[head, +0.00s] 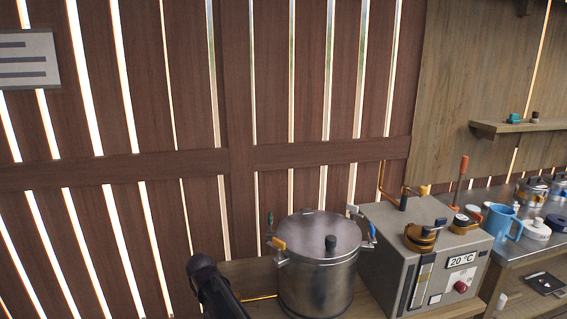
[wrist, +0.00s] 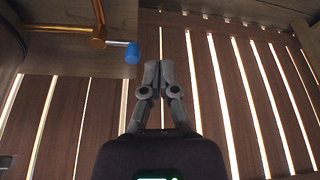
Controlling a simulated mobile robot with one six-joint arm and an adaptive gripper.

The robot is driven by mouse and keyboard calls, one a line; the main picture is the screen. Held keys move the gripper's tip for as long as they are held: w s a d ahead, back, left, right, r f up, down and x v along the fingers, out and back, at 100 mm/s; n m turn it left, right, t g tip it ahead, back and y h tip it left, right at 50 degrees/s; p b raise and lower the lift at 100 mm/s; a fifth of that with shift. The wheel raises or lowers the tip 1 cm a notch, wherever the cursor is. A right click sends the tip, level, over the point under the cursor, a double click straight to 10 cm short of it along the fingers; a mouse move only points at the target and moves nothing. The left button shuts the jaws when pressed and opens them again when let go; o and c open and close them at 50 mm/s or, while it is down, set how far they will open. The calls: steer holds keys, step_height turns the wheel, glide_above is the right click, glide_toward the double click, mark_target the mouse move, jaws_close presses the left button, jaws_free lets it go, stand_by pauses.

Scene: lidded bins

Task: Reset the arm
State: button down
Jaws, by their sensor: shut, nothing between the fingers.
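My gripper (wrist: 152,68) shows in the wrist view with its two fingers together and nothing between them. It points toward the slatted wooden wall (wrist: 205,110). In the head view, a dark part of my arm (head: 215,288) rises at the bottom, just left of the lidded metal pot (head: 318,278). The gripper's fingers cannot be made out in the head view.
The pot stands on a wooden bench beside a grey box machine (head: 440,250) reading 20 °C. A blue mug (head: 503,222) and several small containers stand on a counter at right. A copper pipe (wrist: 98,30) with a blue-ended valve (wrist: 132,52) lies left of my gripper in the wrist view.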

steer(key=s+d+m+g+h, duration=0.1)
steer(key=s+d+m, duration=0.15)
steer(key=d, duration=1.95)
steer(key=s+d+f+m+g, duration=0.1)
steer(key=s+d, duration=0.5)
steer(key=d, duration=0.4)
steer(key=s+d+m+g, duration=0.1)
steer(key=s+d+m, duration=0.1)
steer(key=s+d, duration=0.65)
step_height(320, 180, up, 15)
steer(key=w+d+p, duration=0.1)
steer(key=w+p, duration=0.1)
steer(key=p, duration=1.3)
steer(key=shift+d+r+h+p, duration=0.15)
steer(key=shift+d+h+p, duration=0.15)
